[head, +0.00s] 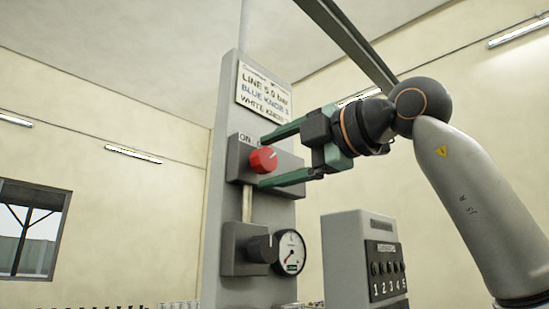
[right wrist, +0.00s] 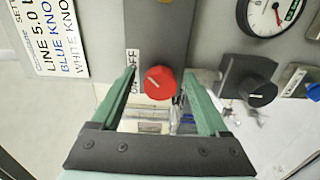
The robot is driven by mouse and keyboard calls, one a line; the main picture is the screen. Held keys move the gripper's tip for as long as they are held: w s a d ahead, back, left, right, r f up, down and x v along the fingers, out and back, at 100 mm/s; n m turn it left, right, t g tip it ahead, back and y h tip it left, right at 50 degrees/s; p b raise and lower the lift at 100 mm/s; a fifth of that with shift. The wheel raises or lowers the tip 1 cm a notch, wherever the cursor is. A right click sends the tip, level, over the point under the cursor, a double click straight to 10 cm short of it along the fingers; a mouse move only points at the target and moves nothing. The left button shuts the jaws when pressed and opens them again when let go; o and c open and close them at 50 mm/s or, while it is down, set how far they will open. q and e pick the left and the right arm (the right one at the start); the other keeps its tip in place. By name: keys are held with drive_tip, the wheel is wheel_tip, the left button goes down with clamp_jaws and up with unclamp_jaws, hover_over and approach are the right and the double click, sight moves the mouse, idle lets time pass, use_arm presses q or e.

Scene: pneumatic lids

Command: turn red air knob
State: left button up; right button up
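The red air knob (head: 263,160) sits on a grey box on the upright panel, with ON/OFF lettering above it. My right gripper (head: 263,163) is open, its green fingers reaching above and below the knob in the head view. My left gripper is not in view.
Below on the panel are a black knob (head: 262,248) and a round gauge (head: 290,252). A sign (head: 264,91) is fixed above the red knob. A grey box with numbered switches (head: 365,258) stands to the right. A window (head: 30,230) is at the left.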

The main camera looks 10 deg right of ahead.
drive_tip(key=shift+s+d+f, duration=0.1)
drive_tip(key=shift+s, duration=0.15)
use_arm(q)
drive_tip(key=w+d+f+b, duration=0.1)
drive_tip(key=b, duration=0.1)
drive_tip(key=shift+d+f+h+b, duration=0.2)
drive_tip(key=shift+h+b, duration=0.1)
drive_tip(key=shift+b, duration=0.1)
use_arm(e)
drive_tip(key=v, duration=1.2)
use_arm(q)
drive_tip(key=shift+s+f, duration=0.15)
